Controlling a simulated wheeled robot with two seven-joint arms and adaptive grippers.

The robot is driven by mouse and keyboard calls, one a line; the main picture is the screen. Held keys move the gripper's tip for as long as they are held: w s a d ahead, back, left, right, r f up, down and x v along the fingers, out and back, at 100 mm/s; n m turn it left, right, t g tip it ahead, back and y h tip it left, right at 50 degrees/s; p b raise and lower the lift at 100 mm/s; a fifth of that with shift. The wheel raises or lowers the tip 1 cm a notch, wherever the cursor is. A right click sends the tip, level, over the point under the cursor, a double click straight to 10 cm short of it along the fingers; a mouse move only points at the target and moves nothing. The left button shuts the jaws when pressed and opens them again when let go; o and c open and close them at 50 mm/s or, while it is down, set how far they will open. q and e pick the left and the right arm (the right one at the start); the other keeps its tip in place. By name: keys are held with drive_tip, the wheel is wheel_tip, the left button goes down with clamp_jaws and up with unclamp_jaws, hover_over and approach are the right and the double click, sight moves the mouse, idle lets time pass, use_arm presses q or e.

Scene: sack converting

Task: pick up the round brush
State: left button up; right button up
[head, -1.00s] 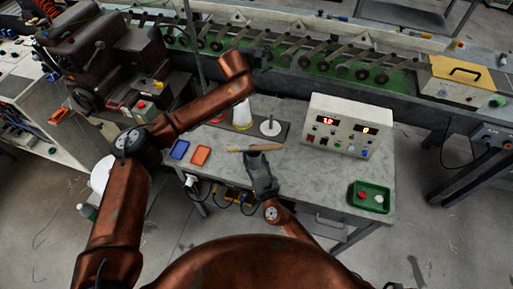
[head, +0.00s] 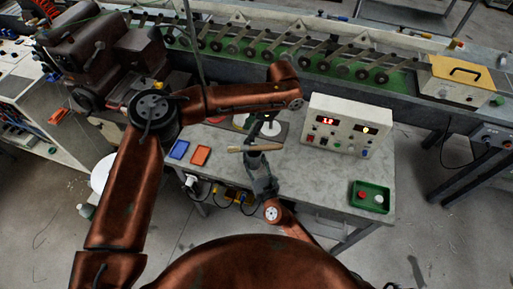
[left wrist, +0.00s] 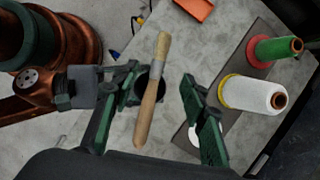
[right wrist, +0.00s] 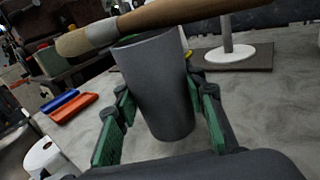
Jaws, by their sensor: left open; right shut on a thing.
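The round brush (head: 250,148) has a wooden handle and a pale bristle end. It appears to lie across the mouth of a dark grey cup (right wrist: 158,85), with its bristle end to the left in the right wrist view (right wrist: 85,40). My right gripper (right wrist: 160,130) is shut on the cup's sides and holds it upright or slightly tilted. My left gripper (left wrist: 155,135) is open above the brush. In the left wrist view the brush handle (left wrist: 148,115) runs between its two fingers, with no clear contact. The brush hides part of the cup's mouth.
A white spool (left wrist: 255,94) and a green spool (left wrist: 275,48) stand on a dark plate close to my left fingers. A control box (head: 348,125) and a green tray (head: 371,197) are to the right. Blue (head: 179,149) and orange (head: 201,155) bins lie left.

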sight(241, 147)
use_arm(q)
drive_tip(key=x, duration=0.9)
drive_tip(key=shift+d+f, duration=0.15)
drive_tip(key=shift+f, duration=0.05)
drive_tip(key=shift+c, duration=0.7)
clamp_jaws()
